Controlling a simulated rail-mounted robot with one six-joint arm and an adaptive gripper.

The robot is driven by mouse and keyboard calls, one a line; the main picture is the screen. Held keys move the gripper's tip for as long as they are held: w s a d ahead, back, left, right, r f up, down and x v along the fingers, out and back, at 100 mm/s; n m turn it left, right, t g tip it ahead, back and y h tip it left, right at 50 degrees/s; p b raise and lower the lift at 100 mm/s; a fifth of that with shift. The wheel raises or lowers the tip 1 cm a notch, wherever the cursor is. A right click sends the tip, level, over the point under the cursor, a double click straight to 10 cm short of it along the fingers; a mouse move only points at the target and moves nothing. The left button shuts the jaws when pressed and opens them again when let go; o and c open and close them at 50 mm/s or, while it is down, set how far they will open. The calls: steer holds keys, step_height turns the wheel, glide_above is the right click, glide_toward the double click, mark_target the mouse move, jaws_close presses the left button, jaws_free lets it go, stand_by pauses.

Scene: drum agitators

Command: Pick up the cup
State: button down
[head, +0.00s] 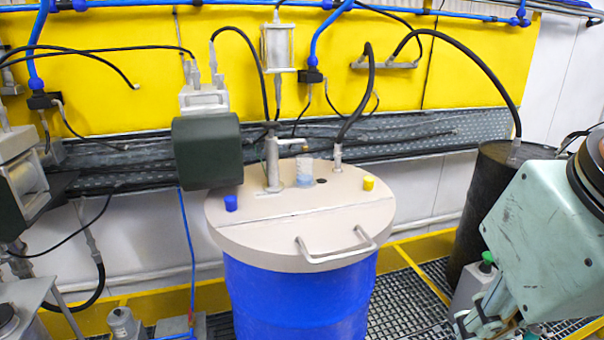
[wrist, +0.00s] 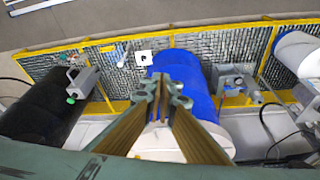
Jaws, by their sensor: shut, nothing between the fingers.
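The cup (head: 304,172) is a small, clear, bluish vessel in the head view. It stands upright on the beige lid (head: 262,232) of the blue drum (head: 300,300), between a metal pipe fitting and a small dark hole. My gripper (wrist: 161,88) shows in the wrist view with its fingers together and nothing between them. There it appears in front of the blue drum (wrist: 195,82) and its pale lid (wrist: 160,143). I cannot make out the cup in the wrist view; the fingers cover part of the lid. In the head view my arm is at the right, apart from the cup.
A black drum (head: 490,190) is at right. Hoses hang behind the lid.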

stand_by(0.4)
steer(key=c, duration=1.8)
jaws_free()
steer(key=shift+o, duration=0.2)
